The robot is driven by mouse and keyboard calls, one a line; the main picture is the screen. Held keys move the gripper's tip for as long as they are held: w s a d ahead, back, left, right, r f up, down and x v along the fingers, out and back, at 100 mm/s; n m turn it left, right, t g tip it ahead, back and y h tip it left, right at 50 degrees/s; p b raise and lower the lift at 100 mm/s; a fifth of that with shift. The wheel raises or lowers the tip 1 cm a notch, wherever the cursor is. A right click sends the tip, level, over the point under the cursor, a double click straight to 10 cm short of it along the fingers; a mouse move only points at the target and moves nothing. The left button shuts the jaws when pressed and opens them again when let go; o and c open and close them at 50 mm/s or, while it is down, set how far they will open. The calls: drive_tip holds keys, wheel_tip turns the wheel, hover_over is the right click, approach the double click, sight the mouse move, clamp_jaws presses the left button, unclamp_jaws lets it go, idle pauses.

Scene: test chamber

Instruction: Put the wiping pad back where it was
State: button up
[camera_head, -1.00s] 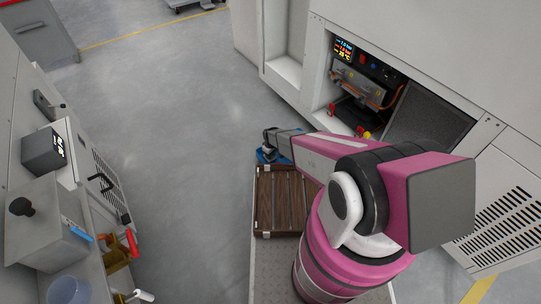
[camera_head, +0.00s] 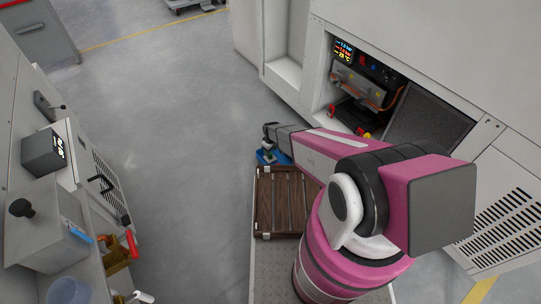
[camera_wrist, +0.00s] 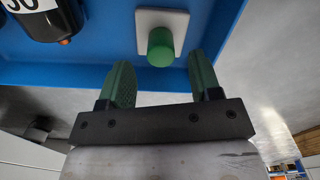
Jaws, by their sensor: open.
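What looks like the wiping pad (camera_wrist: 182,18), a pale square with a green knob on it, lies in the blue tray (camera_wrist: 80,75) near its edge in the wrist view. My gripper (camera_wrist: 160,66) is open. Its two green fingers stand apart, one to each side of the knob in the picture, and I see no contact. In the head view the blue tray (camera_head: 262,160) is below the end of my arm, at the far end of a wooden slatted box. The pad is too small to make out clearly there.
A black object with a white number label (camera_wrist: 45,22) lies in the tray, left of the pad. The wooden box (camera_head: 265,205) is in front of the tray. An open cabinet bay (camera_head: 365,85) is at right and a cluttered bench (camera_head: 45,240) at left. The floor between is clear.

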wheel_tip(320, 180, up, 8)
wheel_tip(320, 180, up, 23)
drive_tip(key=m, duration=0.5)
hover_over(271, 154)
drive_tip(key=s+d, duration=0.9)
drive_tip(key=d, duration=0.3)
drive_tip(key=s+d+r+m, duration=0.2)
drive_tip(key=s+d+r, duration=0.1)
drive_tip(key=r, duration=0.3)
drive_tip(key=s+d+r+m, duration=0.2)
drive_tip(key=s+d+r, duration=0.1)
drive_tip(key=s+r, duration=0.3)
drive_tip(key=shift+s+d+r+m, duration=0.3)
drive_tip(key=shift+r+m, duration=0.1)
drive_tip(key=shift+r, duration=0.2)
